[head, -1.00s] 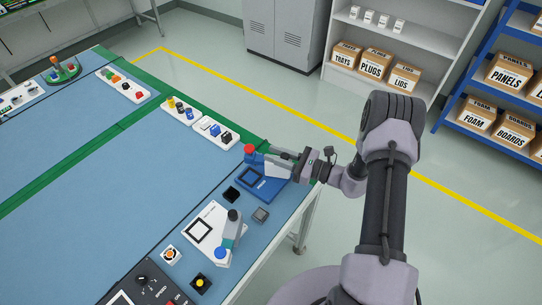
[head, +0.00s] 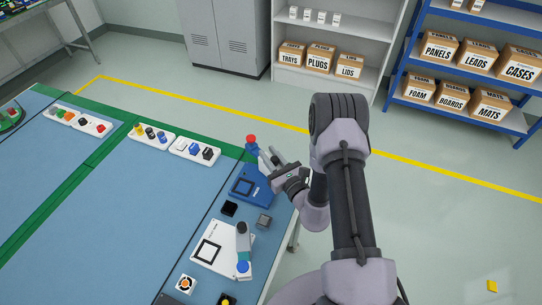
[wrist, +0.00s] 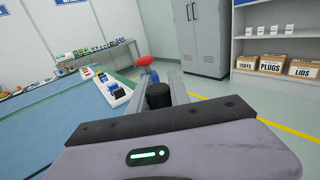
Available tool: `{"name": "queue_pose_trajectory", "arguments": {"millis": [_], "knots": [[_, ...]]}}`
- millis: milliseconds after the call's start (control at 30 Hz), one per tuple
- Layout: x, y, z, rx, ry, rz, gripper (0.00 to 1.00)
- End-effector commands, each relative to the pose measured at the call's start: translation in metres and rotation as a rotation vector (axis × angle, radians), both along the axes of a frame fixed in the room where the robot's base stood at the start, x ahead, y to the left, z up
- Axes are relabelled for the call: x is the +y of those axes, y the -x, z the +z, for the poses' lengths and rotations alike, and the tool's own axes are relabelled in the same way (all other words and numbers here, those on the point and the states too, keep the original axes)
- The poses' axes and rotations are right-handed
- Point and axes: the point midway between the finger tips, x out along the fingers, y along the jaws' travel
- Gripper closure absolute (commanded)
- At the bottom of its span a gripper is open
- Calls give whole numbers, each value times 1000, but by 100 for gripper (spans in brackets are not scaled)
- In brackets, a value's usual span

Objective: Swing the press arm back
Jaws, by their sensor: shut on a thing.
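The blue press (head: 250,188) stands at the far right corner of the table, with a dark square outline on its base. Its red-capped post (head: 251,141) rises at the back of the base. My gripper (head: 272,157) reaches in from the right, beside the post and off the base's back right edge. In the wrist view my jaws are closed around an upright black handle (wrist: 158,95), apparently the press arm's grip. The red cap (wrist: 146,61) shows just beyond it. The arm itself is mostly hidden by my fingers.
A white press (head: 222,247) with a grey arm and blue cap (head: 242,266) stands nearer. A black block (head: 229,208) and a grey block (head: 264,221) lie between the presses. White trays of parts (head: 195,151) line the back edge. Open floor lies right of the table.

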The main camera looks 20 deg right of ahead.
Motion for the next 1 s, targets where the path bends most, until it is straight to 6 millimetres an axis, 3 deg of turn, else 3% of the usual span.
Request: {"name": "queue_pose_trajectory", "arguments": {"millis": [333, 900, 933, 1000], "knots": [[1, -1, -2, 4, -1, -114, 100], [0, -1, -1, 3, -1, -139, 100], [0, -1, -1, 3, -1, -139, 71], [0, -2, -1, 2, -1, -139, 57]]}}
